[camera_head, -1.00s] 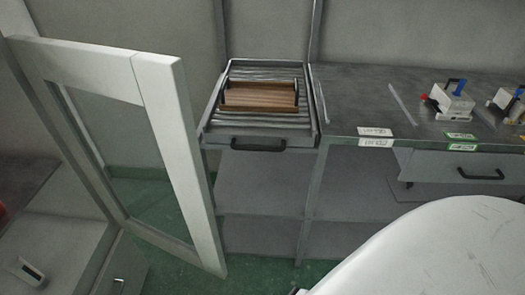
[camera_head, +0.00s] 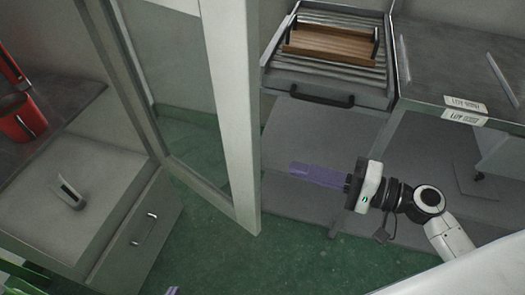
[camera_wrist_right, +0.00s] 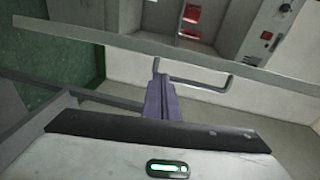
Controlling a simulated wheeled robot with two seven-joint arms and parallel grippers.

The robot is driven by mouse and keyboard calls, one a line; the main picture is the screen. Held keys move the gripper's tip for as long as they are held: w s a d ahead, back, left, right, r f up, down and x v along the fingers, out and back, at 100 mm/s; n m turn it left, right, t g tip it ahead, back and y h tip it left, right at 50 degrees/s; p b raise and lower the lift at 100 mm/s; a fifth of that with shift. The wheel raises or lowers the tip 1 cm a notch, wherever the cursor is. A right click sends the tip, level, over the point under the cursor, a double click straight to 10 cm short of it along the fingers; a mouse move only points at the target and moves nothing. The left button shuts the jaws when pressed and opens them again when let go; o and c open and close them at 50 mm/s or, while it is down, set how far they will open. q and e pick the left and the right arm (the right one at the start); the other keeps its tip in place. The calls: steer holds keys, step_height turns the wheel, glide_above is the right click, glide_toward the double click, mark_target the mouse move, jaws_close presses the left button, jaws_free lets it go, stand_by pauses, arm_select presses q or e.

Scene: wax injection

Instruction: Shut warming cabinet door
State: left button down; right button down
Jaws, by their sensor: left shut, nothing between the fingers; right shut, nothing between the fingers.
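The warming cabinet door (camera_head: 228,110), a pale frame with a glass pane, stands open in the left half of the head view. My right gripper (camera_head: 295,168) is shut and empty, with its purple fingers pointing left towards the door frame, a gap apart in the picture. In the right wrist view its fingers (camera_wrist_right: 160,90) are together near a grey bar handle (camera_wrist_right: 195,84) on a long pale edge; I cannot tell whether they touch it. Only a small purple tip of my left gripper (camera_head: 172,291) shows at the bottom edge of the head view; it is shut.
A drawer unit (camera_head: 135,235) with a small device (camera_head: 70,193) on top stands at left. A red bin (camera_head: 22,118) is beyond it. A slatted tray with a wooden rack (camera_head: 332,42) sits at the bench. Green floor (camera_head: 215,250) is clear below the door.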

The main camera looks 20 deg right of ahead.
arm_select(q)
steer(key=shift+w+r+p, duration=0.2)
steer(key=shift+r+p, duration=0.4)
steer(key=shift+p, duration=0.25)
arm_select(e)
steer(key=w+a+r+y, duration=0.1)
steer(key=w+a+r, duration=0.2)
steer(key=w+a, duration=0.3)
steer(key=shift+w+a+t, duration=0.3)
steer(key=shift+w+a, duration=0.1)
steer(key=shift+a, duration=0.15)
arm_select(q)
steer(key=shift+s+a, duration=0.1)
arm_select(e)
steer(key=shift+r, duration=0.1)
